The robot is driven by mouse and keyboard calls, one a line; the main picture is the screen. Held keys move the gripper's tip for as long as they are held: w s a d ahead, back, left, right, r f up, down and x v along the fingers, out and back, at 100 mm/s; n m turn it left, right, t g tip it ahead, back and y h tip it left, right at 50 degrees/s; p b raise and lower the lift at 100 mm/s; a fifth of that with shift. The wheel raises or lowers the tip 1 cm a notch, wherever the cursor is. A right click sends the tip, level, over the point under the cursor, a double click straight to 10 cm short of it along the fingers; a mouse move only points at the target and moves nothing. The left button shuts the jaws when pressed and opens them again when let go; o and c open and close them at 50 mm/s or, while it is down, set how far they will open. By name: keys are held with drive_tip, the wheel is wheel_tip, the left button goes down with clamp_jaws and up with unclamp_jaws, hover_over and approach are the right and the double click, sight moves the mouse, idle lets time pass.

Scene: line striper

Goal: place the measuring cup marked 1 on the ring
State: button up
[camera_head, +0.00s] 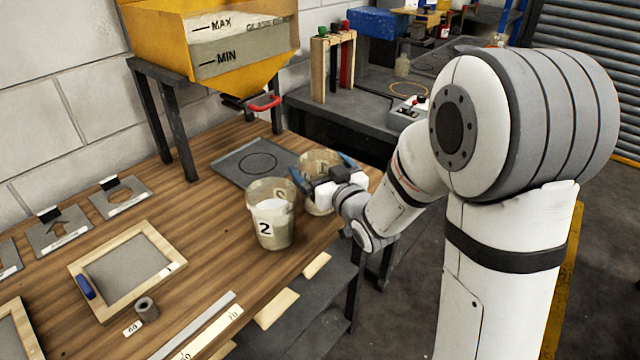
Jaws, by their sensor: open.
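A clear measuring cup marked 2 (272,228) stands upright on the wooden bench with pale material in it. A second cup (317,158) stands just behind and right of it; its number cannot be read. My gripper (323,171) is open, with its blue-tipped fingers on either side of this second cup; whether they touch it I cannot tell. A black ring (258,163) is drawn on a grey plate, left of and behind the cups, and nothing stands on it. A yellowish ring (409,89) also shows on the dark bench behind.
A yellow hopper (165,35) with a red handle (265,103) stands over the back of the wooden bench (190,225). A framed screen (128,265), stencil plates (120,196) and a small grey cylinder (147,309) lie at left. The cup marked 2 is close to my gripper.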

drive_tip(key=shift+w+a, duration=0.1)
drive_tip(key=shift+r, duration=0.1)
drive_tip(key=c, duration=1.2)
